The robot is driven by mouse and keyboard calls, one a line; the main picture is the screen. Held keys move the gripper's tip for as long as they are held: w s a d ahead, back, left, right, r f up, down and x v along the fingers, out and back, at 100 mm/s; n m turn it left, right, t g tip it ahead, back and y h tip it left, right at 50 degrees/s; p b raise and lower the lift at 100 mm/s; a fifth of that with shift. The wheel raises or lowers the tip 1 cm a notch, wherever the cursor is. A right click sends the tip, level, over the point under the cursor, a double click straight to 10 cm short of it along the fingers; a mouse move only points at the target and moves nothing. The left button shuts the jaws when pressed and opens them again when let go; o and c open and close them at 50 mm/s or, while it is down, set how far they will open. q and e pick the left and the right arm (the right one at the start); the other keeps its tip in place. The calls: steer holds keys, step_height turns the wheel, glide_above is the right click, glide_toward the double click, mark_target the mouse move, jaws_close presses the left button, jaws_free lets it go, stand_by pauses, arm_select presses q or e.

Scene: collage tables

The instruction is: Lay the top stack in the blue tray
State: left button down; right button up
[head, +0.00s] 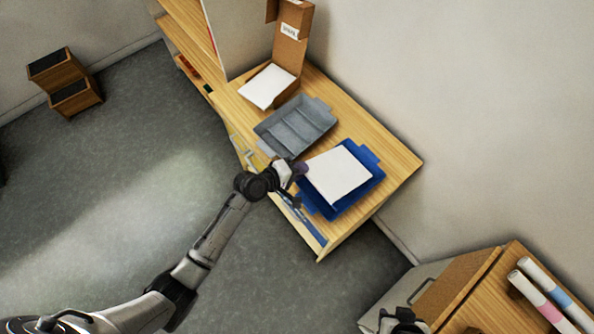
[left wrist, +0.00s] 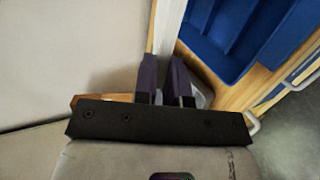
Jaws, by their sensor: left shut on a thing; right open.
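A white paper stack (head: 338,175) lies across the view of the blue tray (head: 369,157) in the head view and covers much of its inside. My left gripper (head: 299,170) is shut on the stack's left edge. In the left wrist view the stack shows as a pale strip (left wrist: 166,28) at the dark fingertips (left wrist: 163,75), with the bare inside of the blue tray (left wrist: 232,40) to its right. The stack appears to be above the tray; the gap is hard to judge. My right gripper (head: 402,322) is partly in view at the bottom edge, open and apart from the tray.
A grey tray (head: 295,126) stands beside the blue tray on the wooden table (head: 398,162). Behind it another white stack (head: 267,87) lies by an open cardboard box (head: 290,38). Rolls (head: 540,295) lie on a separate wooden surface at the lower right.

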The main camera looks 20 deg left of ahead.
arm_select(q)
steer(key=shift+w+d+f+b, duration=0.2)
steer(key=shift+w+f+b, duration=0.1)
steer(key=shift+f+b, duration=0.15)
steer(key=shift+w+d+f+b, duration=0.15)
steer(key=shift+w+f+b, duration=0.1)
steer(key=shift+f+b, duration=0.2)
steer(key=f+b, duration=0.1)
steer(key=w+f+b, duration=0.1)
steer(key=w+d+f+b, duration=0.1)
steer(key=f, duration=0.1)
steer(key=shift+d, duration=0.1)
stand_by(0.3)
steer(key=c, duration=1.1)
jaws_free()
steer(key=o, duration=0.4)
